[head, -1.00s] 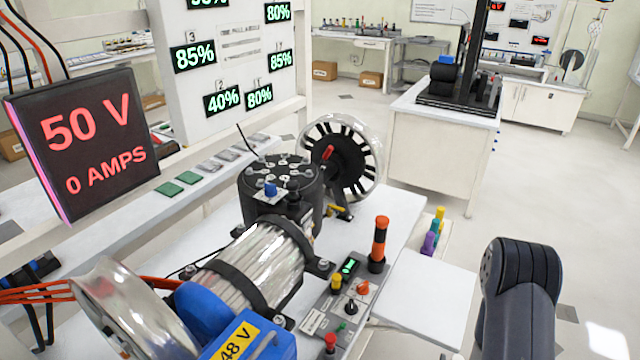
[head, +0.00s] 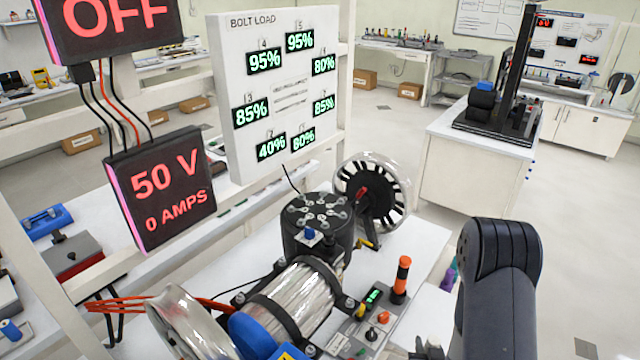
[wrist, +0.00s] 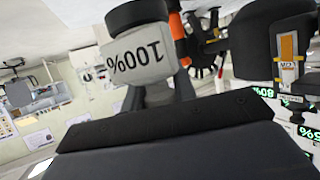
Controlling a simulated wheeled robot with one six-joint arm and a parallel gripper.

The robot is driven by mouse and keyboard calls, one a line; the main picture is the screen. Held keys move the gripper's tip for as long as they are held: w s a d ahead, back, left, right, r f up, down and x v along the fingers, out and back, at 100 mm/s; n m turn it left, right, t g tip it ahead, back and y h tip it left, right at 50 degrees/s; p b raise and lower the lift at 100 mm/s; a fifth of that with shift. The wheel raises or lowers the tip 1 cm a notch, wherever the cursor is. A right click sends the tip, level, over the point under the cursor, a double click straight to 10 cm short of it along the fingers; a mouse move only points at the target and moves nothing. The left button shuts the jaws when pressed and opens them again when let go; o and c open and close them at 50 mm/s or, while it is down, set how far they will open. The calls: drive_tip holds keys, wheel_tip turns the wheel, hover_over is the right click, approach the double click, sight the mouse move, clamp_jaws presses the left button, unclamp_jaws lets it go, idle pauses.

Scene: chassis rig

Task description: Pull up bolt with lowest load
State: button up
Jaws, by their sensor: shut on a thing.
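The bolted black cylinder (head: 318,243) stands upright on the bench, with several bolts (head: 318,211) around its top and a blue-capped piece (head: 309,234) at its front edge. The BOLT LOAD board (head: 277,90) shows 40% (head: 271,146) as its lowest value, at lower left; the others read 80% to 95%. I cannot match that reading to a bolt. My arm (head: 497,285) stands at the right, apart from the cylinder. In the upside-down wrist view, my gripper (wrist: 140,58) appears shut on a grey block marked 100% (wrist: 138,55); its fingertips are hard to make out.
A control panel (head: 368,325) with an orange-and-black handle (head: 402,278) stands right of the cylinder. A spoked wheel (head: 372,195) is behind it. Displays at left read 50 V, 0 AMPS (head: 165,187) and OFF (head: 118,22). Open floor lies at the right.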

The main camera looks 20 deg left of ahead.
drive_tip(key=w+a+r+n+g+y, duration=0.2)
drive_tip(key=w+a+r+n+y, duration=0.1)
drive_tip(key=a+r, duration=0.7)
drive_tip(key=w+a+r+n+g+y, duration=0.3)
drive_tip(key=a+r+n+y, duration=0.1)
drive_tip(key=a+r, duration=0.7)
drive_tip(key=w+a+r+n+g+y, duration=0.2)
drive_tip(key=w+a+r+n+y, duration=0.1)
drive_tip(key=a+r, duration=0.8)
drive_tip(key=shift+a+r+n+y, duration=0.25)
drive_tip(key=shift+n+y, duration=0.35)
drive_tip(key=shift+n, duration=0.3)
